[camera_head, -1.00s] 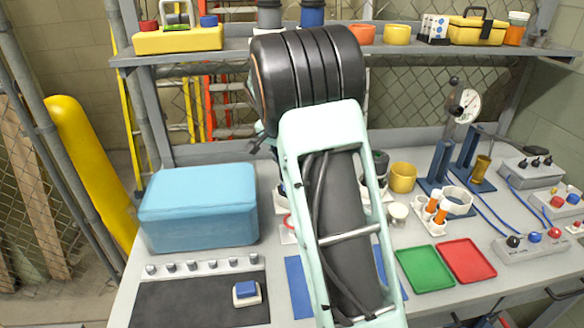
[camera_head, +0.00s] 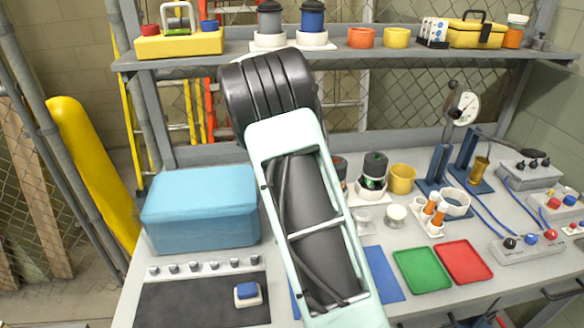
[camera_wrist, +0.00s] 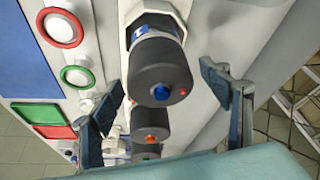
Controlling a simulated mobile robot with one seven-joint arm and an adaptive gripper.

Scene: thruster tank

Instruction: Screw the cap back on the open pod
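In the wrist view my gripper (camera_wrist: 163,82) is open, its two fingers apart on either side of a dark pod (camera_wrist: 150,56) with a blue knob and a red dot on its end. I cannot tell whether they touch it. Beyond it are a dark pod with an orange centre (camera_wrist: 150,118) and one with a green centre (camera_wrist: 146,148). The green-marked pod also stands on the bench in the head view (camera_head: 375,172). Round white pieces with a red ring (camera_wrist: 60,28) and a green ring (camera_wrist: 77,77) lie beside the row. I cannot tell which piece is a cap or which pod is open.
My arm hides the bench's middle in the head view. A blue box (camera_head: 200,210) stands left; a yellow cup (camera_head: 402,178), white round piece (camera_head: 396,214), green tray (camera_head: 421,268) and red tray (camera_head: 464,260) lie right. A shelf (camera_head: 370,54) runs above the bench.

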